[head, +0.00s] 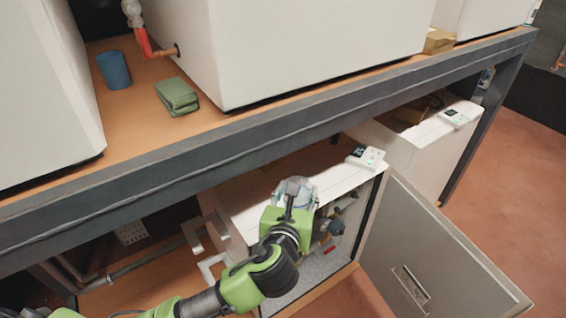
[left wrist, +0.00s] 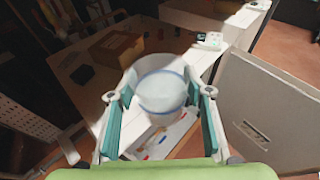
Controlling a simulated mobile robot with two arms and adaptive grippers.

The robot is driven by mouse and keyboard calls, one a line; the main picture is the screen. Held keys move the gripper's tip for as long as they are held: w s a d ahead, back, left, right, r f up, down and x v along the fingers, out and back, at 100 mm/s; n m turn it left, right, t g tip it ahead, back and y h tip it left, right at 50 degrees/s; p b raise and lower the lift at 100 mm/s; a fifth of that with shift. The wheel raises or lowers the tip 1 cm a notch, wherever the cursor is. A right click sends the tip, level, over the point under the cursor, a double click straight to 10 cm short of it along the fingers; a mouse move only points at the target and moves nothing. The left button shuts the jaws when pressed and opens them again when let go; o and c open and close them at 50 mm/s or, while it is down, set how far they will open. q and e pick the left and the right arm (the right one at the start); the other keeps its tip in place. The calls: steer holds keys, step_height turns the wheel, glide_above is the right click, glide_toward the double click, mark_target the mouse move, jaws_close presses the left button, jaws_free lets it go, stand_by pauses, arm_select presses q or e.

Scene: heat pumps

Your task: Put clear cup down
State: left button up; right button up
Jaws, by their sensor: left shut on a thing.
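The clear cup (left wrist: 160,92) is between the two fingers of my left gripper (left wrist: 160,108), which is shut on it. In the head view my left gripper (head: 292,200) is in front of the lower white heat pump unit, near its top front edge. The clear cup (head: 297,187) shows there only in part, behind the gripper. I cannot tell whether the cup touches the unit's top. My right gripper is not in view.
The lower unit's top (head: 262,192) has a controller (head: 366,157) at its right end. Its door (head: 440,255) hangs open to the right. The shelf's dark beam (head: 200,148) runs above. A blue cup (head: 114,70) and a folded green cloth (head: 177,96) are on the upper shelf.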

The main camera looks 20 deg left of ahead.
arm_select(q)
steer(key=w+a+f, duration=0.2)
steer(key=w+f, duration=0.1)
steer(key=w, duration=0.1)
steer(key=w+a+f, duration=0.2)
steer(key=w+f, duration=0.1)
steer(key=w, duration=0.1)
steer(key=w+a+f, duration=0.2)
steer(key=w+f, duration=0.1)
steer(key=w, duration=0.1)
steer(key=shift+f, duration=0.4)
steer(key=shift+d+f+b, duration=0.1)
steer(key=shift+f+b, duration=0.2)
steer(key=shift+f, duration=1.15)
steer(key=shift+s+f, duration=0.1)
steer(key=o, duration=1.3)
steer(key=shift+o, duration=0.2)
